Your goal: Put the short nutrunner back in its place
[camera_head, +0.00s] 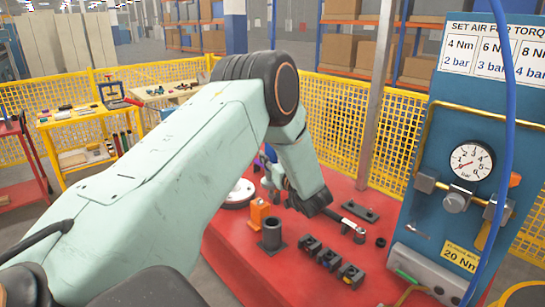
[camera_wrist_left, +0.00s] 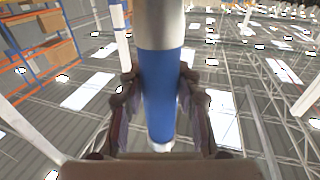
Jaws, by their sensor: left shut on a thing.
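My left gripper (camera_wrist_left: 162,110) is shut on a cylindrical tool with a blue sleeve and silver upper part, which I take to be the short nutrunner (camera_wrist_left: 160,95). The fingers close on both sides of its blue sleeve. An upright dark grey cup-like holder (camera_head: 271,236) stands on the table, apart from the arm. My right gripper is not in view.
An orange block (camera_head: 259,213) stands by the holder. Several black blocks (camera_head: 328,259) and a silver wrench-like tool (camera_head: 345,224) lie to the right. A blue panel with a gauge (camera_head: 471,161) and hanging blue hose (camera_head: 508,110) bounds the right side. Yellow fencing (camera_head: 345,105) stands behind.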

